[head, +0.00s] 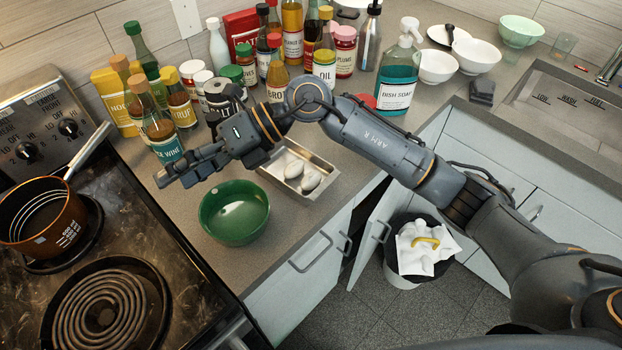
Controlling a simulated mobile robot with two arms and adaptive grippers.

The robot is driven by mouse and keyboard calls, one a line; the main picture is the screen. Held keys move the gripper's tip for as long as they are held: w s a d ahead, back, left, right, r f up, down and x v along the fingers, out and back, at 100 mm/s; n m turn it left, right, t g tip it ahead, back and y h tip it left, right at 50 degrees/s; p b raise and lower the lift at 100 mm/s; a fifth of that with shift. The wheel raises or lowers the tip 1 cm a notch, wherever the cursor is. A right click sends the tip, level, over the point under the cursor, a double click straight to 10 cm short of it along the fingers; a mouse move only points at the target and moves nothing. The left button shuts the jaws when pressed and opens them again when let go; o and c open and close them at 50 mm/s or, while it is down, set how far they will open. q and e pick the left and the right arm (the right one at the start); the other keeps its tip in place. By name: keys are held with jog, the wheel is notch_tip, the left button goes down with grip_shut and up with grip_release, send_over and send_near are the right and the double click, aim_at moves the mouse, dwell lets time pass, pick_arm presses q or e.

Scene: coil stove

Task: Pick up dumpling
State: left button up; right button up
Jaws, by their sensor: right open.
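Two whitish dumplings, one at the back (293,168) and one at the front (311,181), lie in a shallow metal tray (329,191) on the counter. My right gripper (172,170) reaches in from the right, above the counter and to the left of the tray. Its fingers point left, towards the stove, and it is apart from the dumplings. The gripper is open, and nothing shows between its fingers. The forearm passes over the back of the tray and hides part of it. My left gripper is not in view.
A green bowl (234,213) stands in front of the tray. The coil stove (118,225) with a copper pot (42,217) is at left. Several bottles and jars (245,62) crowd the back. Dish soap (398,75), white bowls (437,66) and a sink (570,110) are at right.

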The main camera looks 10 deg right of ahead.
jog(key=w+d+f+t+h, duration=0.1)
jog(key=w+d+f+h, duration=0.4)
jog(key=d+h, duration=0.25)
jog(key=t+h+p, duration=0.2)
jog(key=h, duration=0.4)
send_over(311, 175)
jog(key=shift+m, duration=0.3)
notch_tip(311, 175, down, 7)
jog(key=shift+w+f, duration=0.1)
jog(key=shift+f, duration=0.1)
jog(key=shift+f+p, duration=0.5)
jog(key=shift+p, duration=0.2)
jog(key=f+p, duration=0.1)
jog(key=f, duration=0.2)
jog(key=shift+s+f+p, duration=0.2)
jog(key=shift+f+p, duration=0.15)
jog(key=shift+p, duration=0.05)
jog(key=shift+f, duration=0.4)
jog(key=shift+c, duration=0.4)
jog(key=c, duration=0.5)
